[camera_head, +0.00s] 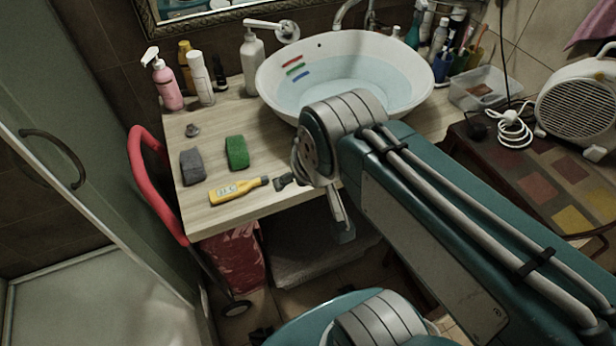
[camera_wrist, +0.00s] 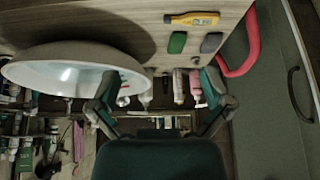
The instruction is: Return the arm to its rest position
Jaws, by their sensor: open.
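My arm reaches in from the lower right of the head view, its teal link and grey joint in front of the counter's front edge. My gripper shows in the wrist view (camera_wrist: 158,76) with its two fingers spread wide and nothing between them. In the head view the arm largely hides it, and only parts show near the counter's front edge. The wooden counter (camera_head: 215,215) carries a white basin (camera_head: 415,60) with water and a few coloured strips on its inner wall.
A yellow tool (camera_head: 235,190), a green sponge (camera_head: 236,152), a grey sponge (camera_head: 192,166) and a small metal piece (camera_head: 192,130) lie on the counter's left part. A pink bottle (camera_head: 168,88) stands behind. A red tubular handle (camera_head: 150,185) borders the left. A heater (camera_head: 580,105) stands right.

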